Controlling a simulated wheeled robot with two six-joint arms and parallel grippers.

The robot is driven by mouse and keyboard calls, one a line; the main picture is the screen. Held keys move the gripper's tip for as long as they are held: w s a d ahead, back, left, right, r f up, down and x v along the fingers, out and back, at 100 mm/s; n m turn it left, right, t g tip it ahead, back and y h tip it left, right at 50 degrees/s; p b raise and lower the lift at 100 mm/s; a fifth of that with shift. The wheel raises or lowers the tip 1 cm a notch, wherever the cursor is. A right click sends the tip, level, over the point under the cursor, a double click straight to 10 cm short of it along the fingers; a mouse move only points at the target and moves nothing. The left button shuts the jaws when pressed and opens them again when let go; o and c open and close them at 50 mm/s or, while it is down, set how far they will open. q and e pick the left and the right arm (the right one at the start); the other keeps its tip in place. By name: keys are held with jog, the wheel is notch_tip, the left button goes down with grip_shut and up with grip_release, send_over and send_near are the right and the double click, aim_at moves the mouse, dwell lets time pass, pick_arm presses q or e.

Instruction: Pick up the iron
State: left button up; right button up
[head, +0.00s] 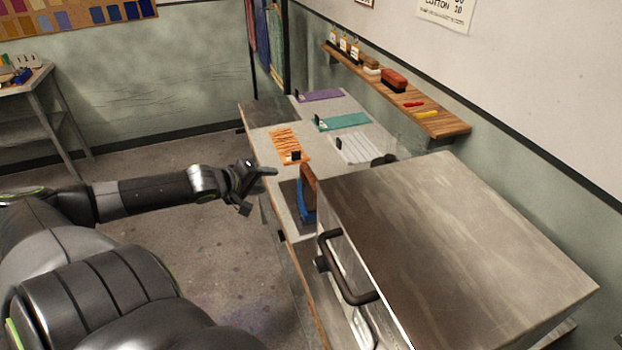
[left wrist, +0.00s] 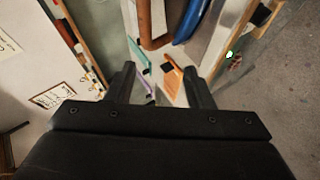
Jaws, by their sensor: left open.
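The iron (head: 304,215) has a blue body and a brown handle. In the head view it stands upright on a dark patch of the bench, beside the steel cabinet, which may hide part of it. My left gripper (head: 262,188) is to the left of the iron, apart from it and empty. In the left wrist view the two fingers of my left gripper (left wrist: 160,88) are spread. The blue body of the iron (left wrist: 190,20) and its brown handle show at the top edge, cut off by the frame. My right gripper is not in view.
A steel cabinet (head: 450,240) with a dark handle (head: 345,268) stands close to the right of the iron. Orange (head: 286,142), teal (head: 343,121), purple (head: 318,96) and white cloths lie farther along the bench. A wall shelf (head: 440,122) holds jars and brushes. Open floor lies left.

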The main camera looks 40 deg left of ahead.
pick_arm(q)
notch_tip(320, 180, up, 2)
jog(key=d, duration=0.2)
jog(key=b, duration=0.3)
send_near(309, 178)
jog(key=shift+h, duration=0.4)
jog(key=x, duration=0.3)
jog(key=a+x, duration=0.1)
jog(key=x, duration=0.2)
jog(key=shift+r, duration=0.25)
jog(key=shift+w+f, duration=0.35)
jog(key=shift+w, duration=0.2)
jog(key=shift+f+p+x, duration=0.2)
jog(key=shift+p+x, duration=0.15)
jog(key=shift+x, duration=2.05)
jog(key=shift+s+d, duration=0.15)
jog(key=shift+s, duration=0.05)
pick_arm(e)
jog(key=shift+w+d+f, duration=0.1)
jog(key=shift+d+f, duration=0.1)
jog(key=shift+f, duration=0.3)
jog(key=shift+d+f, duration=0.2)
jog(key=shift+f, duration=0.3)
pick_arm(q)
jog(key=shift+c, duration=0.7)
grip_shut()
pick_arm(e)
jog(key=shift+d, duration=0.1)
